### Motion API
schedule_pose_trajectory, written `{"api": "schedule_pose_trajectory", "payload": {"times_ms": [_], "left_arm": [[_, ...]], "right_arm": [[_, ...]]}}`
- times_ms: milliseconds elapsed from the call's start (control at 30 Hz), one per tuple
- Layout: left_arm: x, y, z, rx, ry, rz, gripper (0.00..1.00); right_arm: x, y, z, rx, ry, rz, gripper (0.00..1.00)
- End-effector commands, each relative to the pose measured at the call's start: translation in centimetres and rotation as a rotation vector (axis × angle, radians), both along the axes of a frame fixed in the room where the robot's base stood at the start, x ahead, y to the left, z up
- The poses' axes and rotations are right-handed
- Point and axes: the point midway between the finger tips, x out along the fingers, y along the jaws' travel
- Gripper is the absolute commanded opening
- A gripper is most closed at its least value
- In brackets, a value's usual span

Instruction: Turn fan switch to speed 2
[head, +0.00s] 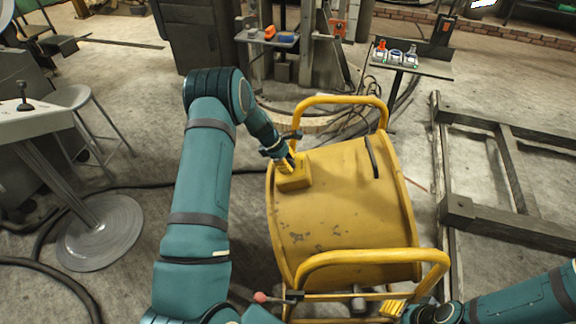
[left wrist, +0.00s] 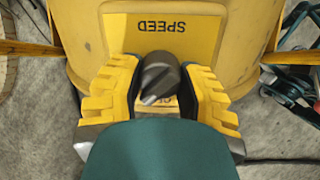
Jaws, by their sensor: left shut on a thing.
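The fan is a large yellow drum (head: 335,215) with yellow tube handles, standing in front of me. A yellow switch box (head: 293,182) sits on its upper left side. In the left wrist view its plate (left wrist: 185,25) reads "SPEED", upside down, with a dark grey knob (left wrist: 160,76) below the word. My left gripper (head: 289,162) is at the box, with its yellow fingers on both sides of the knob, shut on it. The speed marks are mostly hidden, so the setting cannot be read. My right gripper (head: 393,308) is partly visible near the front handle; its jaws are unclear.
A small table (head: 430,69) with several small items stands behind the fan. A dark timber frame (head: 505,215) lies at right. A stool (head: 85,110) and a round-based table (head: 100,232) stand at left. Dark cables cross the floor.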

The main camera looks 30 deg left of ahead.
Motion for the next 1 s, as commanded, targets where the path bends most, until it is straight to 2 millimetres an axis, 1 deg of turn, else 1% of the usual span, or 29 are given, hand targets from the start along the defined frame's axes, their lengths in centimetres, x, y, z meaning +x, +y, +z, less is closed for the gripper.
{"api": "schedule_pose_trajectory", "payload": {"times_ms": [100, 600, 800, 1000], "left_arm": [[0.0, 0.1, -0.2, 0.019, -0.029, -0.104, 0.01], [0.0, 0.1, -0.3, 0.098, -0.154, -0.539, 0.01], [0.0, 0.0, -0.2, 0.122, -0.192, -0.67, 0.01], [0.0, 0.0, -0.2, 0.137, -0.216, -0.756, 0.01]], "right_arm": [[0.1, 0.0, -0.7, 0.0, -0.003, -0.001, 0.45], [0.5, -0.1, -2.5, -0.003, -0.012, -0.002, 0.45], [0.6, -0.1, -3.0, -0.003, -0.014, -0.004, 0.45], [0.7, -0.1, -3.3, -0.003, -0.015, -0.004, 0.45]]}}
